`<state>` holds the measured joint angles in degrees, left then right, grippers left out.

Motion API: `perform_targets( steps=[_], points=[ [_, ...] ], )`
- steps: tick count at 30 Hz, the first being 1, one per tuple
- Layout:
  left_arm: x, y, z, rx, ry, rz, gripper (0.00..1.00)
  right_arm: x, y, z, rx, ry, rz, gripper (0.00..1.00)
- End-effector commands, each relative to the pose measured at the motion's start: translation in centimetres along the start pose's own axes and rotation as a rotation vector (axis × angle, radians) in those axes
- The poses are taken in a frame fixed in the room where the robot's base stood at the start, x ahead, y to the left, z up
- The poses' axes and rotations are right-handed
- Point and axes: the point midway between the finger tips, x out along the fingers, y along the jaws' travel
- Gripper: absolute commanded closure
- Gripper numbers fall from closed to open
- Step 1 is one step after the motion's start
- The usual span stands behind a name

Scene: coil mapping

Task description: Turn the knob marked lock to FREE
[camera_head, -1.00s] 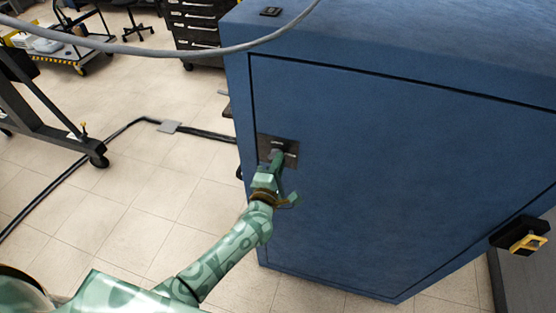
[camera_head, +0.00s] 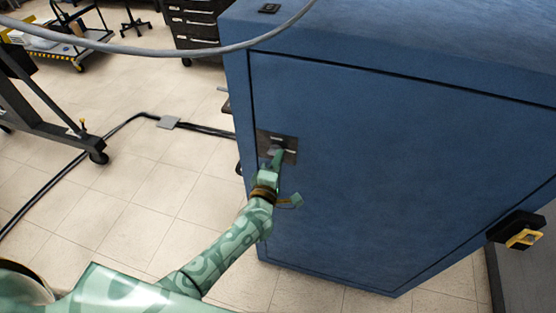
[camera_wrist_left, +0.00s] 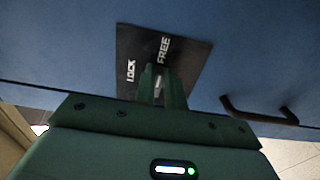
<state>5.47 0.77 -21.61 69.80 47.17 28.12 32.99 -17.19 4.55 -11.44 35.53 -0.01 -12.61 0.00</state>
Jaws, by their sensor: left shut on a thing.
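A dark plate (camera_head: 289,144) sits near the left edge of the blue cabinet door. In the left wrist view the plate (camera_wrist_left: 198,55) carries the white words LOCK and FREE. My left gripper (camera_head: 277,154) reaches the plate from below and is shut on the knob. In the left wrist view the fingers of my left gripper (camera_wrist_left: 161,75) stand on either side of the knob (camera_wrist_left: 158,88), which shows only as a narrow strip with a pale mark. The fingers hide most of the knob, so I cannot tell which word it points to. My right gripper is not in view.
The blue cabinet (camera_head: 390,170) fills the right side. A black and yellow latch (camera_head: 520,233) is at lower right. A grey cable (camera_head: 150,46) hangs across the top.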

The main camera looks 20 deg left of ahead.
Motion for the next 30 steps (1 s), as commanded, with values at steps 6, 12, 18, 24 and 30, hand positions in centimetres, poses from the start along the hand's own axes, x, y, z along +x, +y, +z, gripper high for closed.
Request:
perform_targets(
  steps=[6,12,18,24,30],
  points=[
    [0.0,-0.1,0.0,0.001,-0.001,-0.002,0.66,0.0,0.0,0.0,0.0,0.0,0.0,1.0],
    [-0.2,-0.1,0.0,0.0,-0.001,-0.002,0.66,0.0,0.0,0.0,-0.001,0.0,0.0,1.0],
    [-3.2,-0.1,0.0,0.0,-0.001,-0.004,0.66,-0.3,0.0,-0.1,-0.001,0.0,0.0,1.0],
    [-8.8,-0.2,0.0,0.0,-0.001,-0.005,0.66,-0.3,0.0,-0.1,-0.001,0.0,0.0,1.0],
    [-13.5,-0.2,0.0,0.0,-0.002,-0.004,0.66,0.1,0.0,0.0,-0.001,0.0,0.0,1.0]
  ],
)
